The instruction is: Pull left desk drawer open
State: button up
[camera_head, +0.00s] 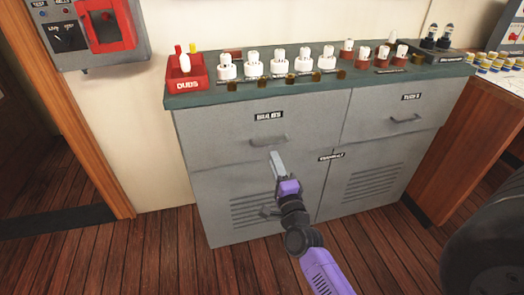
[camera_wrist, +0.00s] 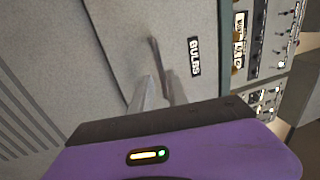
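The left desk drawer (camera_head: 225,138) is the grey upper-left front of the cabinet, labelled BULBS, and looks shut. Its bar handle (camera_head: 268,140) is at the middle of the front. My gripper (camera_head: 275,156) is just below the handle in the head view, pointing up at it. In the wrist view the handle (camera_wrist: 154,52) stands out from the drawer front (camera_wrist: 185,18), just beyond my gripper's fingertips (camera_wrist: 159,76). The fingers show a narrow gap between them, and nothing is clearly held. Whether a finger touches the handle cannot be told.
The green cabinet top (camera_head: 225,97) carries a row of white bulbs (camera_head: 278,62) and a red DUDS bin (camera_head: 186,75). A right drawer (camera_head: 385,120) with its own handle sits alongside, with vented doors (camera_head: 245,200) below. Wooden floor (camera_head: 140,250) is clear at front left.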

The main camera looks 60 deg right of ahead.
aim_at(269, 145)
jog(key=x, duration=0.7)
jog(key=shift+w+d, duration=0.1)
grip_shut()
dwell(1.3)
